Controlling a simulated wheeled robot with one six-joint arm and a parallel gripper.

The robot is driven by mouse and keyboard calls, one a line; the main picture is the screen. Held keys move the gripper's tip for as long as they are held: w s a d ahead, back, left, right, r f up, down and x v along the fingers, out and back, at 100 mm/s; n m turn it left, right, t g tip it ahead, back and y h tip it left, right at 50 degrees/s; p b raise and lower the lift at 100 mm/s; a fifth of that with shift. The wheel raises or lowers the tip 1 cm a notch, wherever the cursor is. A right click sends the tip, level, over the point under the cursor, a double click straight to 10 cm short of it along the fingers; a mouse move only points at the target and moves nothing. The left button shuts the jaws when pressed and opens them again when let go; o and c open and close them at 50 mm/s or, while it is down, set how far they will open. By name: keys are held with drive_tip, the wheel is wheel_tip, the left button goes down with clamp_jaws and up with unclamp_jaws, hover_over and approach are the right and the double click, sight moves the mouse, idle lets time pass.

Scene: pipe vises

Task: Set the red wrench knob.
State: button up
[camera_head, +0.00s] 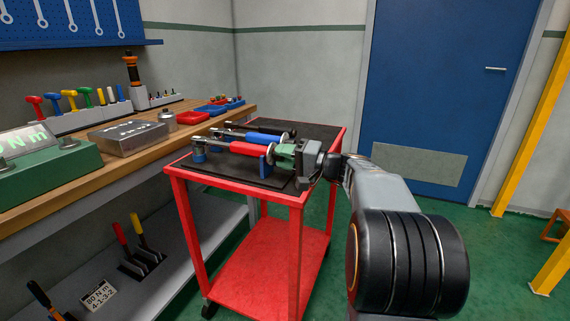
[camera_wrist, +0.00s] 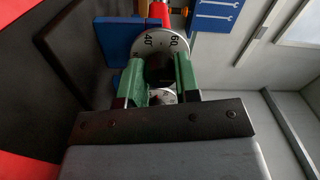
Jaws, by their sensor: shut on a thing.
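The red wrench (camera_head: 250,149) lies on the black top of the red cart, its near end at a blue holder (camera_head: 265,166). My gripper (camera_head: 284,153) is at that near end, its green fingers around the knob. In the wrist view my gripper (camera_wrist: 159,72) is shut on the dark knob (camera_wrist: 158,68), one finger on each side. Behind the knob is a pale dial ring (camera_wrist: 179,44) with the marks 40 and 60. The red handle (camera_wrist: 159,12) shows beyond it. The knob's exact setting cannot be told.
A blue-handled wrench (camera_head: 264,137) and a black one (camera_head: 272,129) lie just behind the red one on the cart (camera_head: 240,193). The wooden workbench (camera_head: 105,155) at left holds a green box with a display (camera_head: 42,160). Open floor lies right of the cart.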

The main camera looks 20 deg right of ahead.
idle(0.3)
drive_tip(key=o, duration=0.9)
drive_tip(key=shift+o, duration=0.2)
drive_tip(key=shift+s+d, duration=0.1)
drive_tip(key=p+v, duration=0.2)
drive_tip(key=v, duration=1.1)
drive_tip(key=shift+s+p, duration=0.2)
drive_tip(key=shift+p, duration=0.2)
drive_tip(key=shift+d, duration=0.15)
